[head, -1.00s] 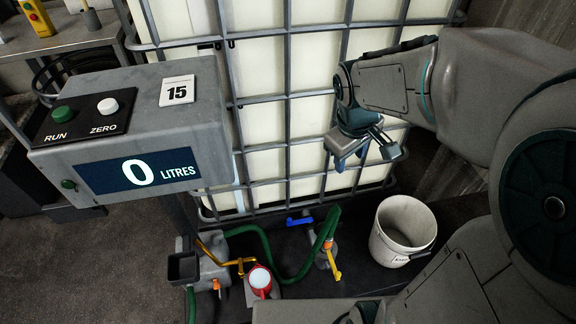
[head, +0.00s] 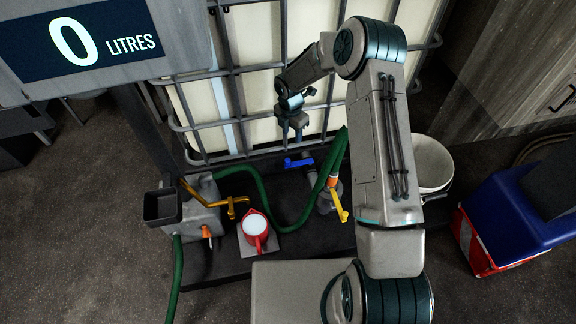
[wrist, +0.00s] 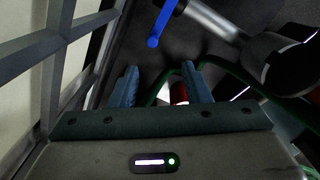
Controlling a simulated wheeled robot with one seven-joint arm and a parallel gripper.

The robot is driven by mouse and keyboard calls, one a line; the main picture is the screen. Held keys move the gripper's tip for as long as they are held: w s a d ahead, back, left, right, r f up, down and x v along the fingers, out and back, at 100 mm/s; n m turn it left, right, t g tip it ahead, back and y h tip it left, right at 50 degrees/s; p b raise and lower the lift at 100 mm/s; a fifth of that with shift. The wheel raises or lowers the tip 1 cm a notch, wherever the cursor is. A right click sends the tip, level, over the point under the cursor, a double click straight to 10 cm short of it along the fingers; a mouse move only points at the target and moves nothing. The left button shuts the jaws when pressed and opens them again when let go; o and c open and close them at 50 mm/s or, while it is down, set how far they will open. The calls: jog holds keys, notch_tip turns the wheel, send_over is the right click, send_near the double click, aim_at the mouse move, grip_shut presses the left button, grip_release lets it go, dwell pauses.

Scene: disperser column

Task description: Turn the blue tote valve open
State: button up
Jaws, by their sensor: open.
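The blue tote valve handle (head: 298,163) sits low at the front of the caged white tote (head: 254,55), pointing left from the outlet fitting. In the wrist view the blue handle (wrist: 157,30) shows beyond my fingertips, near the top. My gripper (head: 291,136) points down in front of the tote cage, a little above the handle and apart from it. In the wrist view my gripper (wrist: 162,75) is open, with nothing between its two blue-grey fingers.
A yellow handle (head: 339,206) and green hose (head: 270,205) lie near the outlet. A red jug (head: 256,229), metal box (head: 200,208) and white bucket (head: 434,165) stand around it. Cage bars (wrist: 40,43) run close left of my gripper in the wrist view.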

aim_at(288, 160)
jog(key=f, duration=0.2)
jog(key=a+f+n+b, duration=0.1)
jog(key=f, duration=0.2)
jog(key=f+n, duration=0.1)
jog(key=f, duration=0.2)
jog(key=shift+w+a+f+b, duration=0.25)
jog(key=shift+w+a+b, duration=0.05)
jog(key=shift+n, duration=0.3)
notch_tip(288, 160, down, 7)
jog(key=shift+f+b, duration=0.1)
jog(key=shift+b, duration=1.05)
grip_shut()
jog(key=shift+d, duration=0.1)
